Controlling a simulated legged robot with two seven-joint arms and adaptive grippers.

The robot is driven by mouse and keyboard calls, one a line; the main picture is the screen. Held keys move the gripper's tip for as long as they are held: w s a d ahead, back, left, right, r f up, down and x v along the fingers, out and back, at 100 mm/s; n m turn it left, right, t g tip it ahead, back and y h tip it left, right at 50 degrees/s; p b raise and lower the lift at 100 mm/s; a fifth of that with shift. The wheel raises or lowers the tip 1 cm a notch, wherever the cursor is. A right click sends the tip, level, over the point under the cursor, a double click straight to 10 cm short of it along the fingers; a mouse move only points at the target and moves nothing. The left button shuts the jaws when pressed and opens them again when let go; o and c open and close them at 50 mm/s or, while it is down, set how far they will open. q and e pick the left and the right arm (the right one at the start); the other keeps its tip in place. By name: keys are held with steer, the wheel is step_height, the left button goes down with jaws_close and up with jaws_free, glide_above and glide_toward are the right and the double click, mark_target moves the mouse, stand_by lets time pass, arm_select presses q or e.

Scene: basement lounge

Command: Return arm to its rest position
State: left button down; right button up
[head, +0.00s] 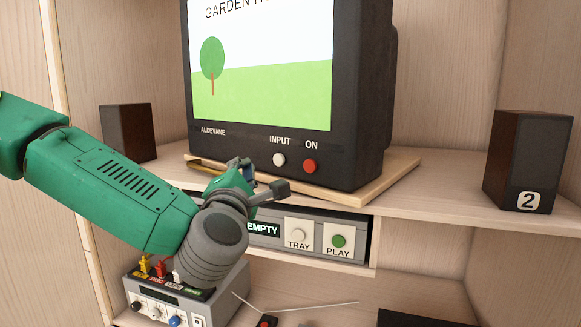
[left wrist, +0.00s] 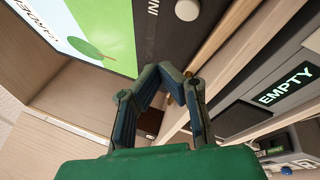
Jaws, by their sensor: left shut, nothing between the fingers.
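My green left arm comes in from the left in the head view. Its gripper (head: 258,180) is in front of the lower edge of the television (head: 350,110), by the shelf edge. In the left wrist view the gripper's two fingers (left wrist: 160,72) come together at the tips, shut with nothing between them. The television is on and shows a green picture, with a white INPUT button (head: 279,160) and a red ON button (head: 309,166). My right gripper is not in view.
Below the shelf is a player with a lit EMPTY display (head: 263,229), a TRAY button (head: 298,234) and a green PLAY button (head: 338,241). A grey box (head: 190,308) with plugs and knobs stands lower left. Speakers (head: 128,132) (head: 527,160) flank the television.

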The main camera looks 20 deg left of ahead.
arm_select(q)
steer(key=s+d+f+m+g+h, duration=0.25)
steer(key=f+m, duration=0.25)
steer(key=f, duration=0.6)
steer(key=s+d+f+m+g+h, duration=0.25)
steer(key=f+m, duration=0.25)
steer(key=f, duration=0.5)
steer(key=s+d+f+m+g+h, duration=0.25)
steer(key=s+f+m, duration=0.2)
steer(key=f, duration=0.65)
steer(key=s+a+f+m+g, duration=0.3)
steer(key=s+f+m+g, duration=0.35)
steer(key=s+f, duration=0.6)
steer(key=s+a+f+m+g+y, duration=0.1)
steer(key=s+a+f+m+g, duration=0.1)
steer(key=s, duration=0.5)
steer(key=s+a+f+m+g+y, duration=0.1)
steer(key=s+a+f+m+g, duration=0.2)
steer(key=s, duration=0.4)
steer(key=shift+s+a+f+m, duration=0.35)
steer(key=shift+a+f+m, duration=0.3)
steer(key=shift+a, duration=0.5)
steer(key=shift+w+f+y, duration=0.1)
steer(key=shift+w+y, duration=0.05)
steer(key=shift+y, duration=0.1)
